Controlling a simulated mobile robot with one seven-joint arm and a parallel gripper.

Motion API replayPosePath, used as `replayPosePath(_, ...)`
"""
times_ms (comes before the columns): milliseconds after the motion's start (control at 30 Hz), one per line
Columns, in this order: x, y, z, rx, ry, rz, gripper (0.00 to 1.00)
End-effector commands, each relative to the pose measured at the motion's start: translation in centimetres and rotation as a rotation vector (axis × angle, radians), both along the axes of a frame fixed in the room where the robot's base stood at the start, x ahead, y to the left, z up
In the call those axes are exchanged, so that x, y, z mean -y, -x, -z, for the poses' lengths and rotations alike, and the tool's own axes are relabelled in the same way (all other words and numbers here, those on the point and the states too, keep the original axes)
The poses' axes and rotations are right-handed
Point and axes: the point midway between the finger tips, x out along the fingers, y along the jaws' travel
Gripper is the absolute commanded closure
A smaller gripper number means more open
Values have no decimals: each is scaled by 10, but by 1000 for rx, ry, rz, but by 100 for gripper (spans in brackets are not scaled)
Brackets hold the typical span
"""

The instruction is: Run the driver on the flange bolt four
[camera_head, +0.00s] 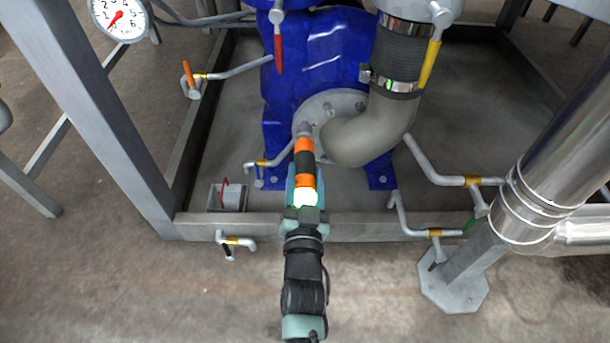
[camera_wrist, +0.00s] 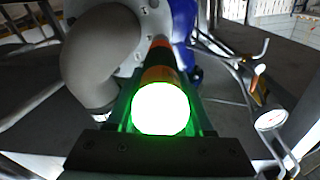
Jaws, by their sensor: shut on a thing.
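The driver (camera_head: 304,158) is an orange and black cylinder with a grey nose and a glowing green-white rear end. My gripper (camera_head: 305,190) is shut on it, and the driver points away from me at the grey flange (camera_head: 320,103) on the blue pump. The nose overlaps the flange's lower left edge in the head view. In the wrist view the driver's lit end (camera_wrist: 160,108) fills the middle, between my fingers, with the flange (camera_wrist: 153,22) behind it. The nose hides the bolt there. I cannot tell which bolt it is or whether they touch.
A thick grey elbow pipe (camera_head: 372,140) leaves the flange close to the driver's right. Small valve pipes stand both sides, one (camera_head: 268,162) near the driver's left. A steel frame post (camera_head: 85,100) is at left, a shiny pipe (camera_head: 560,140) at right. A low sill (camera_head: 370,227) crosses in front.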

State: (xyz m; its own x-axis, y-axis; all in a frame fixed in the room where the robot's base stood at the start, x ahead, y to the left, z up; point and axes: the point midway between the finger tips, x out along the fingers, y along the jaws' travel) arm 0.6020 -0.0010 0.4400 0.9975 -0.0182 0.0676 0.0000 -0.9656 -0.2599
Motion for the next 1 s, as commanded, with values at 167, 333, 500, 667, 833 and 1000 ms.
replayPosePath(167, 0, -1, -4, 8, 0, 1, 100)
replayPosePath(333, 0, -1, -4, 8, 0, 1, 100)
replayPosePath(500, 0, -3, -4, 8, 0, 1, 100)
replayPosePath(667, 0, -5, -4, 8, 0, 1, 100)
replayPosePath(833, 0, -7, -3, 8, 0, 1, 100)
replayPosePath(1000, 0, -10, -3, 8, 0, 1, 100)
